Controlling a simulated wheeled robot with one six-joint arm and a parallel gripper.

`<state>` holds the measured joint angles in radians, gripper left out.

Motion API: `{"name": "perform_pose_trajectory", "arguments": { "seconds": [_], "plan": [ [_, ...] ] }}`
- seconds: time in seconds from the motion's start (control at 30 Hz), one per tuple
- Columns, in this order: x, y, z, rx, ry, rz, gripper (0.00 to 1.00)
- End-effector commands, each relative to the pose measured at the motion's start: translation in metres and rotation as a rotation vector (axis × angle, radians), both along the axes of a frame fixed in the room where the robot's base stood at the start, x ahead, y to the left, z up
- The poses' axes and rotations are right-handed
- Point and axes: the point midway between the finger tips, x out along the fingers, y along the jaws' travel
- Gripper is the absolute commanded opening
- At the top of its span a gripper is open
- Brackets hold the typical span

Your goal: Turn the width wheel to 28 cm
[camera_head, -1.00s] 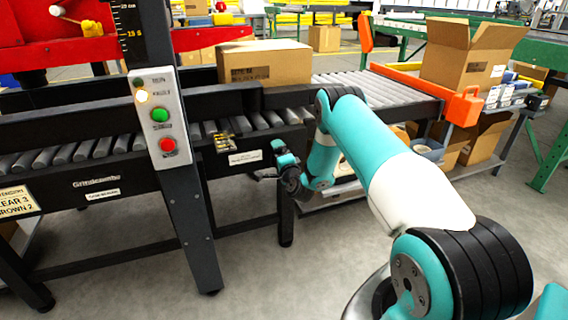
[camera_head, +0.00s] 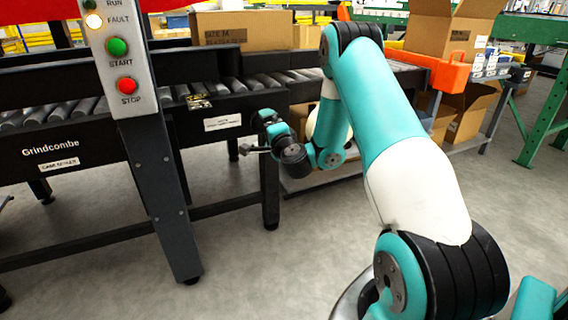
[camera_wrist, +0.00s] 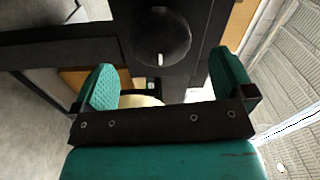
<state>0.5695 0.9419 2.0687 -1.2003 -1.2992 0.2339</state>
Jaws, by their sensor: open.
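In the wrist view a round black wheel (camera_wrist: 160,38) with a short pale mark on its lower face sits on a dark frame bar. It lies beyond my open fingers, roughly centred between them. My gripper (camera_wrist: 161,62) has two teal fingers spread wide with nothing between them. In the head view my gripper (camera_head: 250,149) is small, close to the conveyor's front leg, below the side rail. I cannot pick out the wheel in that view. A small brass-coloured scale (camera_head: 199,102) sits on the conveyor rail; its reading is too small to tell.
A control panel (camera_head: 120,60) with green and red buttons stands on a dark post to the left. A cardboard box (camera_head: 240,30) rests on the conveyor. An orange guard (camera_head: 450,72) and open cartons stand at the right. Grey floor in front is clear.

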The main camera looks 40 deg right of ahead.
Motion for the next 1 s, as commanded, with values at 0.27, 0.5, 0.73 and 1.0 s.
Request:
{"name": "perform_pose_trajectory", "arguments": {
  "seconds": [0.27,0.5,0.73,1.0],
  "plan": [
    [-0.030,0.009,-0.009,-0.002,-0.002,-0.001,1.00],
    [-0.062,0.020,-0.010,-0.002,-0.002,-0.002,1.00],
    [-0.088,0.028,-0.007,0.000,-0.001,-0.002,1.00],
    [-0.097,0.031,-0.004,0.000,0.000,-0.002,1.00]
  ]
}}
